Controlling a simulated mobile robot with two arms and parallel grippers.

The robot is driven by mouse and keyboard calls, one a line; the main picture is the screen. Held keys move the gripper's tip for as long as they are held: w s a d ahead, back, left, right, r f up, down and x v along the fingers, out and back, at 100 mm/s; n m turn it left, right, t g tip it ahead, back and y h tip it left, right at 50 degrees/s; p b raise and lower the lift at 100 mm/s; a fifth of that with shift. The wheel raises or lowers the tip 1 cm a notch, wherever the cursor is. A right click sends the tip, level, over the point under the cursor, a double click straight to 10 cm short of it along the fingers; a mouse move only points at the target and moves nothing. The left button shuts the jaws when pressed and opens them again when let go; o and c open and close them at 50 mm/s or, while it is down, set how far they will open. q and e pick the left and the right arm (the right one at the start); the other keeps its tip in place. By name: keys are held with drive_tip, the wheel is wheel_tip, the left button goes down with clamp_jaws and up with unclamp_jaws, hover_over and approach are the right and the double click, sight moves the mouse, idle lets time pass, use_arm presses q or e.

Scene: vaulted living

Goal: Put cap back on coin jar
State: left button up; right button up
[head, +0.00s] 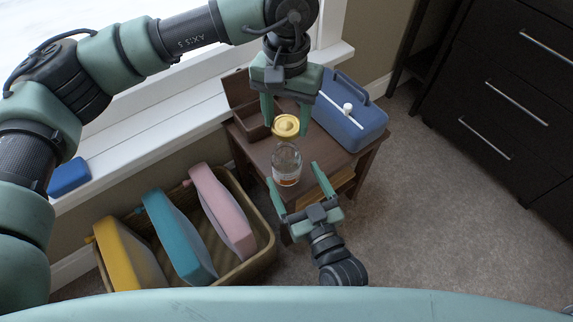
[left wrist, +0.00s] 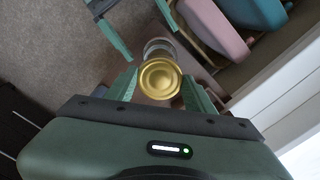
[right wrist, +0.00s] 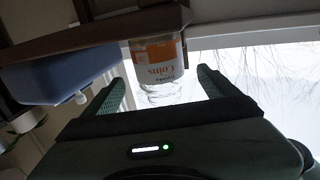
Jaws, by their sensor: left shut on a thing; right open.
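The clear coin jar (head: 287,168) stands upright on the small brown table, with an orange and white label. It shows upside down in the right wrist view (right wrist: 157,50), where its rim has no cap on it. The gold cap (head: 286,126) is held between the fingers of my left gripper (head: 286,112), above the jar. In the left wrist view the cap (left wrist: 160,78) covers part of the jar; the exact gap between them is unclear. My right gripper (head: 299,183) is open and empty, with its fingers pointing at the jar from the near side.
The small table (head: 343,164) also carries a brown open box (head: 243,95) and a blue case (head: 352,120) with a white knob. A wicker basket (head: 262,250) with yellow, teal and pink items stands at left. A dark drawer unit (head: 500,90) is at right. Carpet between is clear.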

drive_tip(key=x, duration=0.6)
clamp_jaws()
use_arm(q)
hover_over(287, 144)
drive_tip(key=s, duration=0.3)
drive_tip(key=shift+w+f, duration=0.15)
drive_tip(key=shift+f, duration=1.1)
drive_tip(key=shift+w+f, duration=0.1)
drive_tip(key=shift+f, duration=1.15)
drive_tip(key=shift+f, duration=0.9)
drive_tip(key=shift+f, duration=0.55)
